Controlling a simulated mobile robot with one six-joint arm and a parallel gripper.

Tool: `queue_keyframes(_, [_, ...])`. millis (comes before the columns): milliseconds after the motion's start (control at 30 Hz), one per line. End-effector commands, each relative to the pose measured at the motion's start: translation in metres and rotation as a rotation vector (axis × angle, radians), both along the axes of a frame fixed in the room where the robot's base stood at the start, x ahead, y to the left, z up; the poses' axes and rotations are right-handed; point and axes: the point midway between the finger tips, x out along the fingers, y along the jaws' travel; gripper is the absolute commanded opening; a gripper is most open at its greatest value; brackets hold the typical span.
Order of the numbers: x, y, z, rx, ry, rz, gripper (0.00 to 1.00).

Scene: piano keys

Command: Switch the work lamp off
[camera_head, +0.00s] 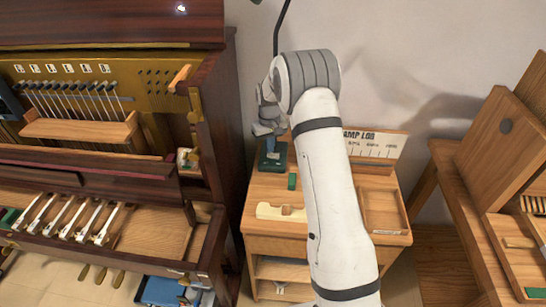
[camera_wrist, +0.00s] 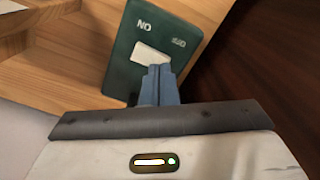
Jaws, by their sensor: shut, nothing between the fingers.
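A dark green switch box (camera_wrist: 125,75) with a white rocker (camera_wrist: 150,55) fills the upper middle of the wrist view. It has pale lettering that appears upside down, one word looking like ON; the other is hard to read. The same green box (camera_head: 273,160) stands on the back left of the small wooden cabinet in the head view. My gripper (camera_wrist: 159,69) is shut and empty, its blue fingertips over the lower edge of the rocker. I cannot tell whether they touch it. In the head view my gripper (camera_head: 268,130) is just above the box. A thin dark lamp stem (camera_head: 280,25) rises behind.
The wooden cabinet (camera_head: 270,226) carries a tray (camera_head: 385,212) and a pale wooden piece (camera_head: 281,212). A lettered board (camera_head: 375,144) stands at its back. The opened piano (camera_head: 235,120) is close on the left. A wooden bench (camera_head: 475,200) stands at right.

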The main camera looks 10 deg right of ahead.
Motion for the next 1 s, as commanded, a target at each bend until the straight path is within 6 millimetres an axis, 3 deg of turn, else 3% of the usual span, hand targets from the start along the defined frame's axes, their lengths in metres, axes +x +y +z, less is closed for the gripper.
queue_keyframes(1000, [0.000,0.000,-0.017,0.000,0.001,0.000,0.00])
